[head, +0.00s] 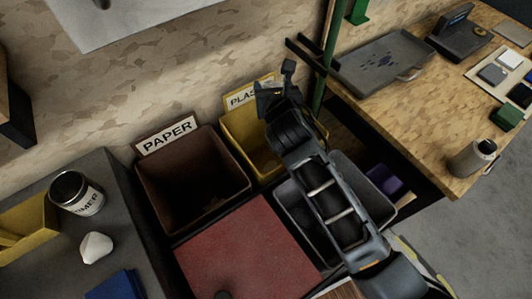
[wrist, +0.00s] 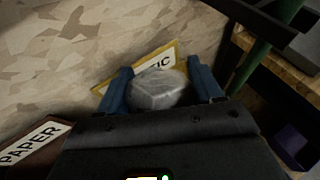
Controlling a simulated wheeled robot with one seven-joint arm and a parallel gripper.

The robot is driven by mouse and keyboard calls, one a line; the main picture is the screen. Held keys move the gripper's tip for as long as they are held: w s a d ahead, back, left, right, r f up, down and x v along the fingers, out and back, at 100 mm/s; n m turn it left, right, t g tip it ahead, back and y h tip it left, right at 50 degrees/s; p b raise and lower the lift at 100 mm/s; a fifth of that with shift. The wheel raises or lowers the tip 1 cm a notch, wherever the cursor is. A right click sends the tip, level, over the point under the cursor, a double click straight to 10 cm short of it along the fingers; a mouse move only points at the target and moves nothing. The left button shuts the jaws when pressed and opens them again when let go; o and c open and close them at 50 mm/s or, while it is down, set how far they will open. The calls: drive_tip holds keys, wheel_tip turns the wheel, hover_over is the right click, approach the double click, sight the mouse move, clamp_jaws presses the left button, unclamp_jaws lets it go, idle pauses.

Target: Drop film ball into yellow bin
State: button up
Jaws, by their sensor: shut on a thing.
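My gripper (wrist: 158,74) shows in the wrist view with its two blue fingers on either side of a greyish, glossy film ball (wrist: 157,92), which it holds. In the head view my gripper (head: 274,92) is above the yellow bin (head: 236,126) and hides part of it. The bin's sign, partly covered, reads "PLA..." in the head view; the yellow-edged sign (wrist: 125,75) also shows in the wrist view behind the ball. The ball cannot be made out in the head view.
A brown bin (head: 158,178) marked PAPER stands left of the yellow bin. A grey bin (head: 290,205) is partly behind my arm. A dark bench at left holds a can (head: 75,193) and a white lump (head: 97,247). A wooden table (head: 440,140) stands at right, by a green post (head: 325,60).

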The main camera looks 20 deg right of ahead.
drive_tip(key=f+b, duration=0.1)
drive_tip(key=b, duration=0.1)
drive_tip(key=w+f+b, duration=0.1)
drive_tip(key=f+b, duration=0.3)
drive_tip(key=shift+w+d, duration=0.35)
drive_tip(key=shift+r, duration=0.1)
drive_tip(key=o, duration=1.1)
drive_tip(key=shift+v, duration=3.95)
